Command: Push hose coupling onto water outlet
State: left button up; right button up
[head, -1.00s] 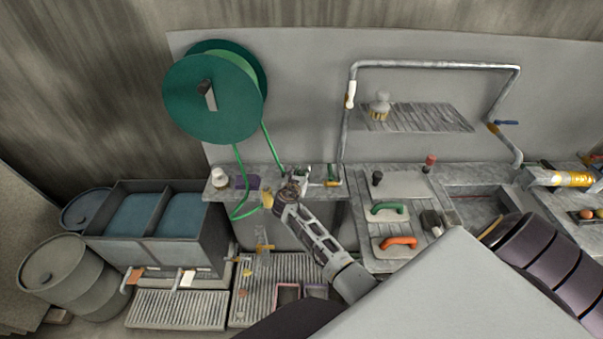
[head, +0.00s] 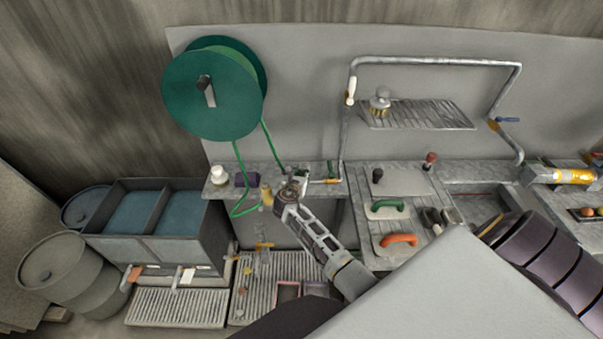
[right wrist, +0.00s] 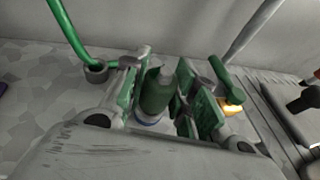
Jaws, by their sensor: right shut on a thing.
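My right gripper (head: 294,184) is over the bench in front of the pipework. In the right wrist view its fingers (right wrist: 165,95) are closed around a dull green cylindrical piece (right wrist: 157,92), which looks like the hose coupling. The fingers hide part of it. The water outlet, a brass tap (head: 331,181) with a green handle, is just right of the gripper; its handle also shows in the right wrist view (right wrist: 228,86). Whether the coupling touches the outlet cannot be told. The green hose (head: 271,146) hangs from the reel (head: 212,97). My left gripper is out of view.
A white-topped bottle (head: 219,174) and a dark purple block (head: 246,179) stand left on the bench. A tan fitting (head: 266,193) is left of the gripper. A vertical pipe (head: 343,140) rises behind the tap. Trowels with green (head: 387,206) and orange (head: 399,240) handles lie right.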

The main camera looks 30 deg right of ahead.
jog(key=shift+f, duration=0.4)
jog(key=o, duration=1.1)
jog(key=v, duration=1.2)
jog(key=shift+r, duration=0.1)
dwell(0.7)
